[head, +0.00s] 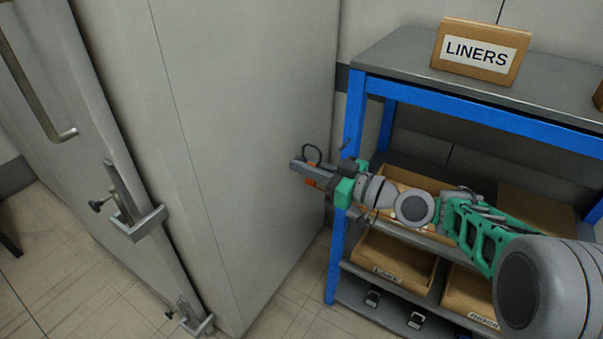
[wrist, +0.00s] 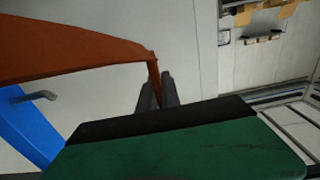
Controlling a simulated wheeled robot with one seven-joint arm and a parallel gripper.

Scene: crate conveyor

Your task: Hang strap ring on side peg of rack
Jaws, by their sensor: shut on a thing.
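My gripper (head: 303,169) is shut on an orange strap (head: 312,184), beside the rack's blue front-left post. In the wrist view the strap (wrist: 80,48) runs across the upper left and down between the dark fingers (wrist: 158,92); the ring cannot be made out there. The rack (head: 355,125) has a short dark side peg (head: 346,144) near the top of that post. The peg also shows as a grey hook-like stub in the wrist view (wrist: 40,95). Ring and peg are apart.
A tall grey cabinet (head: 240,120) with latches stands close left of my gripper. The rack holds a LINERS sign (head: 480,52) on its top shelf and cardboard bins (head: 395,262) below. Tiled floor (head: 290,310) shows between cabinet and rack.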

